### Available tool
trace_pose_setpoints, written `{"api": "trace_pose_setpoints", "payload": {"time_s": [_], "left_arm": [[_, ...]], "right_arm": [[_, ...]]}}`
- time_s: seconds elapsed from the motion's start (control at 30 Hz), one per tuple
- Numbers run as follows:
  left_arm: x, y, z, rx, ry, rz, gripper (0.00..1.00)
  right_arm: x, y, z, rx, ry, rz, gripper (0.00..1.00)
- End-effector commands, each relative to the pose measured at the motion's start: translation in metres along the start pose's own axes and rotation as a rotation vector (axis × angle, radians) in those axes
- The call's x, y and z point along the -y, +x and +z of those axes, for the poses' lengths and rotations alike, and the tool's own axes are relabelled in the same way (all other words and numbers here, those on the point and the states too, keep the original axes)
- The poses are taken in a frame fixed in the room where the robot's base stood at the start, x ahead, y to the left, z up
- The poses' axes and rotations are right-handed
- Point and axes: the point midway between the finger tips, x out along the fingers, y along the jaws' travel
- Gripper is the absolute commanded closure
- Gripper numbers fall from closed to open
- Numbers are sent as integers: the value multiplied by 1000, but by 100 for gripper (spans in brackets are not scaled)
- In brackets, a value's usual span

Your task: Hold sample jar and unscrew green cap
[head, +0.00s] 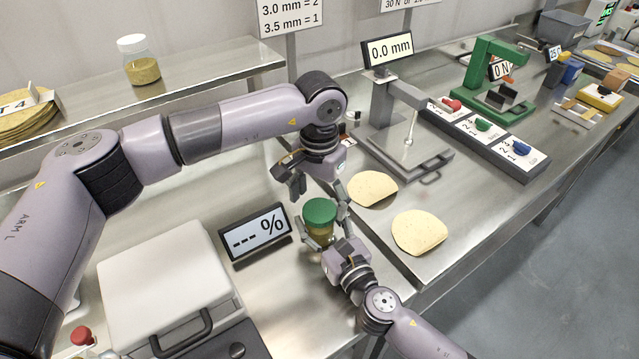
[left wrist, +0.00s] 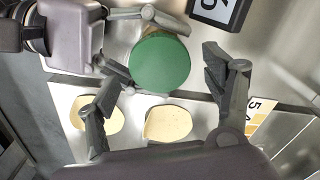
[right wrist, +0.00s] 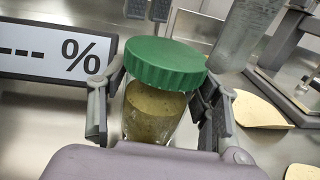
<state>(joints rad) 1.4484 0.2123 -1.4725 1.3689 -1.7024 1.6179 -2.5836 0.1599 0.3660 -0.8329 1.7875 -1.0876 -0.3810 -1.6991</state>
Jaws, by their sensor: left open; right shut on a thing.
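The sample jar (right wrist: 150,108) is clear with greenish-yellow contents and wears a green cap (head: 320,211). The jar stands upright between the fingers of my right gripper (right wrist: 160,112), which is shut on its body below the cap. My left gripper (head: 318,178) is open and empty, just behind and above the cap in the head view. In the left wrist view the green cap (left wrist: 160,63) lies beyond the open fingers of my left gripper (left wrist: 165,100), not between the tips. The jar body is mostly hidden under the cap there.
A percent display (head: 256,233) stands left of the jar, near a white lidded device (head: 165,283). Two flat round chips (head: 419,231) lie to the right. A thickness gauge (head: 390,49) stands behind. Another jar (head: 139,60) is on the shelf.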

Motion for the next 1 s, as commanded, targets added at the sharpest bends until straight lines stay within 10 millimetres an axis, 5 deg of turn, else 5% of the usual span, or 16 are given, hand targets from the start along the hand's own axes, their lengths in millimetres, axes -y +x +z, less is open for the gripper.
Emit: {"api": "trace_pose_setpoints", "payload": {"time_s": [0.47,1.0], "left_arm": [[0,19,0,-1,-1,0,25],[0,18,0,-1,-2,-1,60]], "right_arm": [[0,0,0,-1,0,0,100],[0,0,0,-1,0,0,100]]}}
